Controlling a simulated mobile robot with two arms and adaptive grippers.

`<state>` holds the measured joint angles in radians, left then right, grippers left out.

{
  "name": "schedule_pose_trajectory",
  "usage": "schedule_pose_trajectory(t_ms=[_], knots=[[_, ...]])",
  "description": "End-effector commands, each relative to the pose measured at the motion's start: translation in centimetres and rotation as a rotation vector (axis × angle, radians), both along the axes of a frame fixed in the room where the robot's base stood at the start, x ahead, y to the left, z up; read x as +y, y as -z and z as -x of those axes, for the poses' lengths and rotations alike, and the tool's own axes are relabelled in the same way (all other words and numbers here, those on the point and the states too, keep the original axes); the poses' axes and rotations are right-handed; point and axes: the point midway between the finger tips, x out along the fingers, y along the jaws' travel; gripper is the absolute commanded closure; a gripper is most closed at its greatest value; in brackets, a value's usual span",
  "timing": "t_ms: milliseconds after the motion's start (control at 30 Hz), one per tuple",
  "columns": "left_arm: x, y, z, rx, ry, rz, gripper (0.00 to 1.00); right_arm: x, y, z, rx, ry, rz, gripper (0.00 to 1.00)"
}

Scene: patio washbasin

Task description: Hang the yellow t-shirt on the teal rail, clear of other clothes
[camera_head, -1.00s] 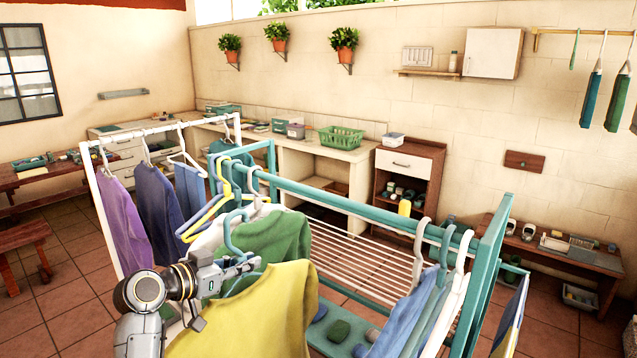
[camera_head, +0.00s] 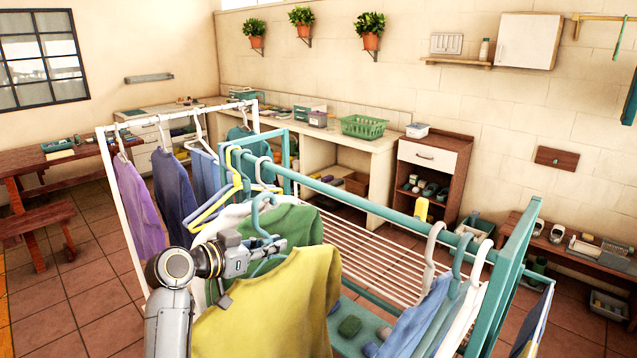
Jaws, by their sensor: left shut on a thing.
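The yellow t-shirt (camera_head: 280,310) hangs at the lower middle of the head view, in front of a green garment (camera_head: 295,228). A light blue hanger (camera_head: 257,214) shows above its collar. My left gripper (camera_head: 275,248) is shut at the hanger, beside the collar. The fingertips partly hide the grip. The hanger's hook appears in front of and below the teal rail (camera_head: 350,197), apart from it. The rail runs from the middle left to the right. My right gripper is not in view.
Yellow and pale hangers (camera_head: 215,205) crowd the rail's left end. Blue and white clothes (camera_head: 425,310) hang near its right end. The rail's middle stretch is bare. A white rack (camera_head: 128,225) with purple and blue clothes stands left. White drying bars (camera_head: 370,255) lie behind the rail.

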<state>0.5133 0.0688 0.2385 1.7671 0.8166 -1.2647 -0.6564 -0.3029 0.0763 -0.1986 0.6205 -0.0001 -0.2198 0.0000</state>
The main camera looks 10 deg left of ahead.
Motion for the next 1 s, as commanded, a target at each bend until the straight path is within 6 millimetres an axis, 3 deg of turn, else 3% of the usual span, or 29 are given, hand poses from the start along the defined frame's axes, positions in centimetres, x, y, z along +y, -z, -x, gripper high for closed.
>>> schedule_pose_trajectory(t_ms=[567, 1000], knots=[[-0.5, 0.0, -0.7, -0.004, 0.001, 0.002, 1.0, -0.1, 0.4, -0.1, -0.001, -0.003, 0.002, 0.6], [-4.6, 0.6, -6.8, -0.009, 0.0, 0.003, 1.0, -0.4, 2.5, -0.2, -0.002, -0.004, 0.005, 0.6]])
